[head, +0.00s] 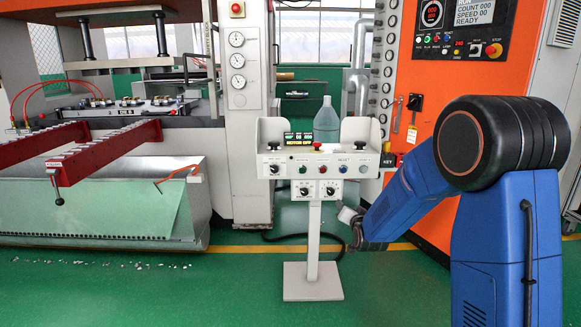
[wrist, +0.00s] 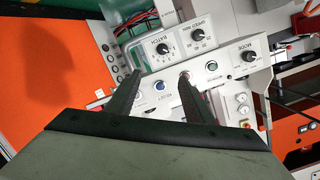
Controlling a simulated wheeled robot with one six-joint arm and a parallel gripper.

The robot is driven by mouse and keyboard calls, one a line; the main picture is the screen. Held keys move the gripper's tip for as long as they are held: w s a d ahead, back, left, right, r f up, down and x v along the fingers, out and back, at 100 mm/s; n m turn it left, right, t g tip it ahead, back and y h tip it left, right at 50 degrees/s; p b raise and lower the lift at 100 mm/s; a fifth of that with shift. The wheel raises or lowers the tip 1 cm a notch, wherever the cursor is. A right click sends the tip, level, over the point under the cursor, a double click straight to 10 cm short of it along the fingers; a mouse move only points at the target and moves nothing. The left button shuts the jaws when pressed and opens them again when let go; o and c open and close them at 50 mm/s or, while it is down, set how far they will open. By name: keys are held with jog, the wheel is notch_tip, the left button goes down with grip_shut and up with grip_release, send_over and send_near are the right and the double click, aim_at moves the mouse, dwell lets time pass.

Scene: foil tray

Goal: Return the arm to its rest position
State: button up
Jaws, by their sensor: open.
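My gripper (wrist: 160,82) shows in the wrist view as two dark fingers spread apart, with nothing between them. Beyond the fingers is the front of the control console (wrist: 172,93), seen tilted, with knobs and a blue button (wrist: 160,86). The right fingertip overlaps a button on the panel; I cannot tell whether they touch. In the head view my arm is bent, its blue forearm slanting down left to the dark wrist, low and right of the console's post. The fingers are hard to make out there.
The white console (head: 318,163) stands on a post (head: 314,240) with a square base (head: 313,282). A translucent bottle (head: 326,121) stands on its top. An orange cabinet (head: 415,88) is behind my arm. A press with red rails (head: 108,150) fills the left. Green floor is open in front.

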jog(key=s+d+r+n+g, duration=0.2)
jog(key=s+r+g, duration=0.15)
jog(key=s, duration=0.95)
jog(key=s+d+r+n+g, duration=0.15)
jog(key=s+r, duration=0.25)
jog(key=s, duration=0.9)
jog(key=s+d+f+n+g, duration=0.1)
jog(key=s+g, duration=0.2)
jog(key=s, duration=1.1)
jog(key=s+d+f+n+g, duration=0.1)
jog(key=s+g, duration=0.2)
jog(key=s, duration=1.2)
jog(key=shift+s+d+f+h, duration=0.2)
jog(key=shift+d+h, duration=0.1)
jog(key=shift+d, duration=0.1)
